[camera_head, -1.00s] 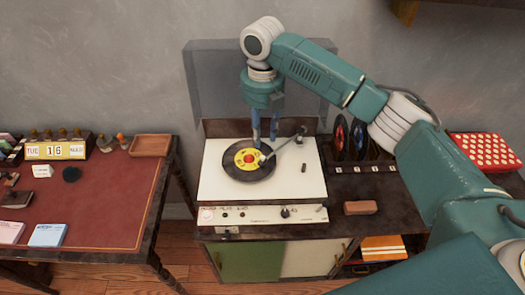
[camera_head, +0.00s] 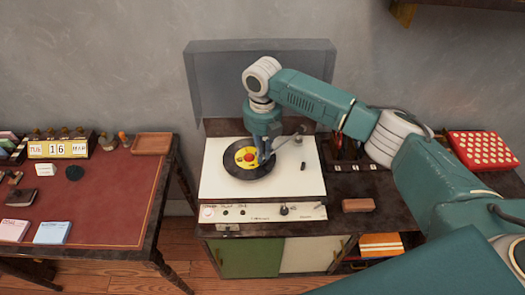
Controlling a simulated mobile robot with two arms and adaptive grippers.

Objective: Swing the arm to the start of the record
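The black record (camera_head: 236,169) with a yellow label lies on the cream record player (camera_head: 218,184). The tonearm (camera_head: 284,141) runs from its pivot at the back right of the deck toward the record's label. My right gripper (camera_head: 265,157) points down over the right part of the record, at the tonearm's head end. Its fingers hide that end, and I cannot tell whether they touch it or are closed on it. My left gripper is not in view.
The clear raised lid (camera_head: 212,85) stands behind the player. A record rack (camera_head: 345,166) is at the right, partly hidden by my arm. A reddish-brown block (camera_head: 359,205) lies on the cabinet top. A red-topped desk (camera_head: 120,205) stands left, across a gap.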

